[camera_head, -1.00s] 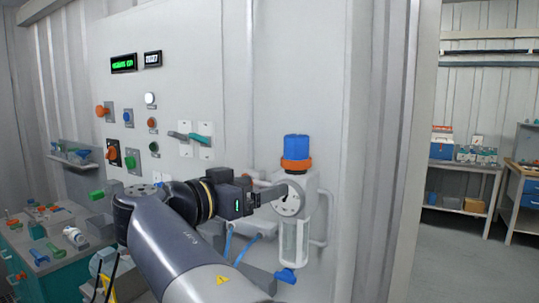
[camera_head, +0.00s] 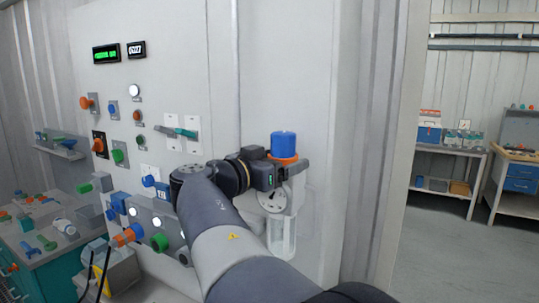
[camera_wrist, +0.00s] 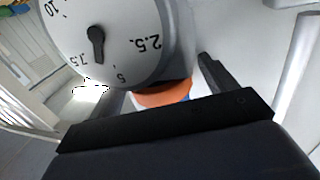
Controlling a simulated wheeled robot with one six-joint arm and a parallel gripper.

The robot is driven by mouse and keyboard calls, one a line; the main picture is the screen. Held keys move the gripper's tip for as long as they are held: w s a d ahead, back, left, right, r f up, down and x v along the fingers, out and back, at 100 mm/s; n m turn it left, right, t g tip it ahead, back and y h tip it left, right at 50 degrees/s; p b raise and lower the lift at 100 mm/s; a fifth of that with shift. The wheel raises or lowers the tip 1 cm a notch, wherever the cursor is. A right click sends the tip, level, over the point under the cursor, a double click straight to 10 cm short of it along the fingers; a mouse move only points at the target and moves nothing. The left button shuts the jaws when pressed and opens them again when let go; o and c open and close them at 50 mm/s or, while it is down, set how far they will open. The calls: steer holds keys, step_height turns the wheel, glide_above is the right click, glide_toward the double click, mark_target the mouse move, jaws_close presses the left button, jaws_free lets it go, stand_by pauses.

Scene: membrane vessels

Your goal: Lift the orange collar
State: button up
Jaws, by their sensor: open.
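The orange collar (camera_head: 287,159) rings the filter unit on the wall, right under its blue cap (camera_head: 284,144). My gripper (camera_head: 289,172) is just below the collar's level and in front of it, partly covering the unit's upper body. In the wrist view the collar (camera_wrist: 163,95) shows as an orange band past my gripper's body, partly hidden by the gauge. My gripper is open, and I see nothing held. Contact with the collar cannot be told.
A round dial gauge (camera_wrist: 105,38) is close to my gripper, and also shows in the head view (camera_head: 272,200). A clear bowl (camera_head: 282,235) hangs below. Switches and teal-handled levers (camera_head: 186,133) are on the wall at left. A bench with tools (camera_head: 40,235) stands at lower left.

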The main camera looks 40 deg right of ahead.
steer(key=shift+d, duration=0.35)
